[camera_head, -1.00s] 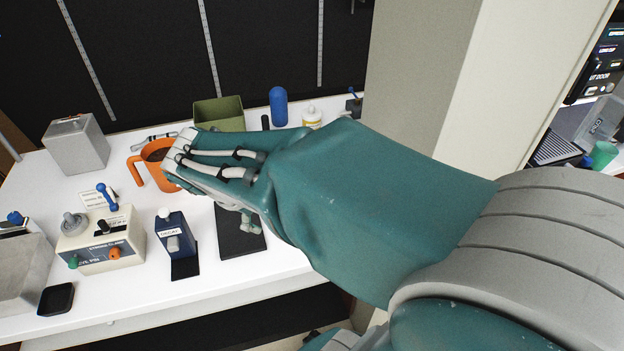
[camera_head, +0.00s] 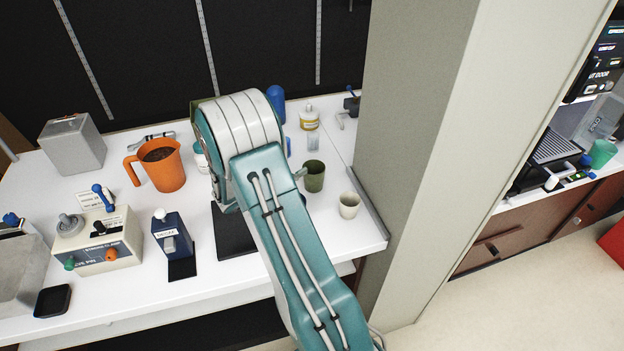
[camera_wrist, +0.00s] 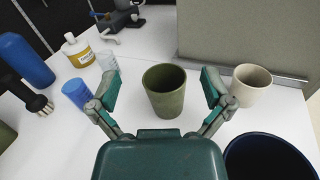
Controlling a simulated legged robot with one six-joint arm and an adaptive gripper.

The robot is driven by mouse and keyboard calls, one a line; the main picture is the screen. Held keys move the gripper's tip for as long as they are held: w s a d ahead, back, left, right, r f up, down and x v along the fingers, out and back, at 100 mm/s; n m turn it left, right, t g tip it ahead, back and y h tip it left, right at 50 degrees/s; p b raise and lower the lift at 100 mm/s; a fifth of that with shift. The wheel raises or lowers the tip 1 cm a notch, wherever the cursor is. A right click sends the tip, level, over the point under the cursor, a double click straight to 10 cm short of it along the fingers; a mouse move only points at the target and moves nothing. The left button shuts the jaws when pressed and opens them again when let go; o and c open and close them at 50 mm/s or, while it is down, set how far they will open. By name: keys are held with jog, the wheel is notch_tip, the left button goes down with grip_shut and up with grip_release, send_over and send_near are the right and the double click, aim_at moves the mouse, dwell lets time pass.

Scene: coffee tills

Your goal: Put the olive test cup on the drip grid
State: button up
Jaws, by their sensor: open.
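The olive test cup (camera_head: 314,176) stands upright and looks empty on the white counter, just right of my arm in the head view. In the wrist view the olive cup (camera_wrist: 164,95) is straight ahead. My gripper (camera_wrist: 162,86) is open and empty, its fingers apart to the left and right of the cup in the picture. I cannot tell whether the cup is between the fingertips or beyond them. In the head view my arm mostly hides the gripper. The drip grid (camera_head: 555,147) is a dark ribbed tray at the far right, beyond the pillar.
A cream cup (camera_head: 349,205) stands close right of the olive cup, also in the wrist view (camera_wrist: 251,86). A dark blue round container (camera_wrist: 268,160) is near the gripper's right. A beige pillar (camera_head: 410,150) separates the counters. A teal cup (camera_head: 602,153) stands near the grid.

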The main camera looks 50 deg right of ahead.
notch_tip(320, 180, down, 2)
jog(key=d, duration=0.1)
send_near(321, 168)
jog(key=d, duration=0.7)
jog(key=shift+s+d, duration=0.35)
jog(key=shift+d, duration=0.05)
jog(key=shift+c, duration=0.3)
jog(key=shift+d, duration=0.1)
jog(key=c, duration=0.9)
jog(key=shift+r, duration=0.15)
jog(key=shift+c, duration=0.4)
